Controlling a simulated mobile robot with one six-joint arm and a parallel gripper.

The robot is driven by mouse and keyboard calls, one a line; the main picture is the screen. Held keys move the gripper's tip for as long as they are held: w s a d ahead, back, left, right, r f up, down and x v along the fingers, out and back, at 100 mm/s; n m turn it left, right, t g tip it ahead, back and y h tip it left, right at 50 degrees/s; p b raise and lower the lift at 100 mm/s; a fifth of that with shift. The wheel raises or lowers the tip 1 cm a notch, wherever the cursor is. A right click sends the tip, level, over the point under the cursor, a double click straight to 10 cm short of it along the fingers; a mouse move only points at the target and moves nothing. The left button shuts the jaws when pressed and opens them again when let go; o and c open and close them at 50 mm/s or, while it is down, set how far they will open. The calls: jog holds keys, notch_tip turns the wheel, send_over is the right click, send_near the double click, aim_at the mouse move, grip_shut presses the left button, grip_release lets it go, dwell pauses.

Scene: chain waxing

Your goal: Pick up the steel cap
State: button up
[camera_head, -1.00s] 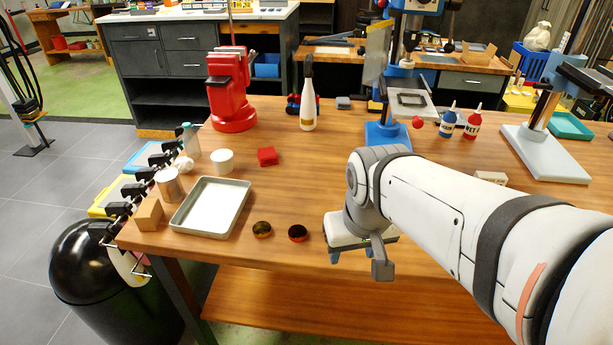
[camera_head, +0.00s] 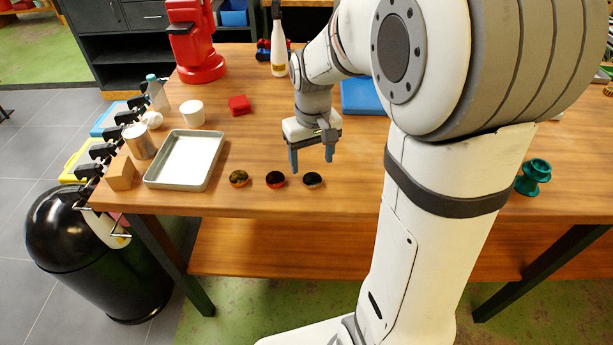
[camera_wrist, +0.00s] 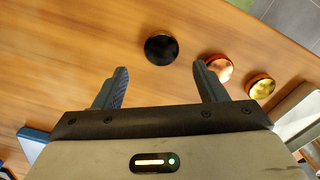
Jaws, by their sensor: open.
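Three small round caps lie in a row near the table's front edge. The right one, a dark, mirror-like disc (camera_head: 312,180), looks like the steel cap; it also shows in the wrist view (camera_wrist: 161,49). The middle cap is copper-coloured (camera_head: 275,180) and the left one is gold-coloured (camera_head: 238,178). My gripper (camera_head: 311,161) is open and empty, fingers pointing down. In the wrist view, the dark cap is centred just beyond the gap between my fingertips (camera_wrist: 161,72), not between them. The copper cap is close by the right finger in that picture.
A metal tray (camera_head: 150,182) with a white inside lies left of the caps. A red block (camera_head: 239,105) and a white cup (camera_head: 192,113) stand behind. A blue flat thing (camera_head: 361,97) lies behind my gripper. A green spool (camera_head: 533,177) stands at the right.

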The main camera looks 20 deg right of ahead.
aim_at(312, 177)
jog(key=f, duration=0.4)
jog(key=shift+s+a+f, duration=0.1)
jog(key=shift+s, duration=0.2)
jog(key=shift+c, duration=0.4)
jog(key=c, duration=1.1)
